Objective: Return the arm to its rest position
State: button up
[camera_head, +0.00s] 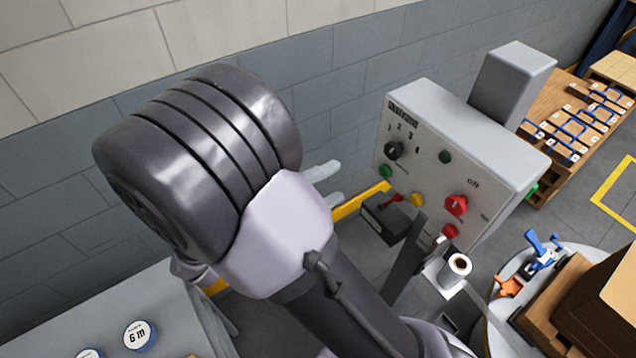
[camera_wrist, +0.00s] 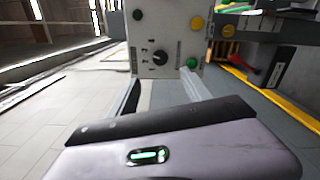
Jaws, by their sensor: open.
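My arm crosses the middle of the head view, with its large dark ribbed joint at upper left. My gripper (camera_head: 330,185) shows only in part behind the arm, as two pale fingertips pointing right towards the control box. In the wrist view my gripper (camera_wrist: 161,90) has its two fingers apart, with nothing between them. The control box (camera_head: 412,168) is light grey with a dark knob, coloured buttons and a red switch. Its panel (camera_wrist: 143,35) stands ahead of the fingers in the wrist view. The fingertips appear apart from it, though the exact gap is hard to tell.
A grey block wall (camera_head: 345,75) runs behind the arm. A grey table (camera_head: 165,300) with round labels is at lower left. A round table (camera_head: 489,335) with blue and orange clamps and a brown box (camera_head: 605,290) is at lower right. A wooden rack (camera_head: 545,105) stands at upper right.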

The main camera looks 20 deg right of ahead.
jog(key=shift+v, duration=1.15)
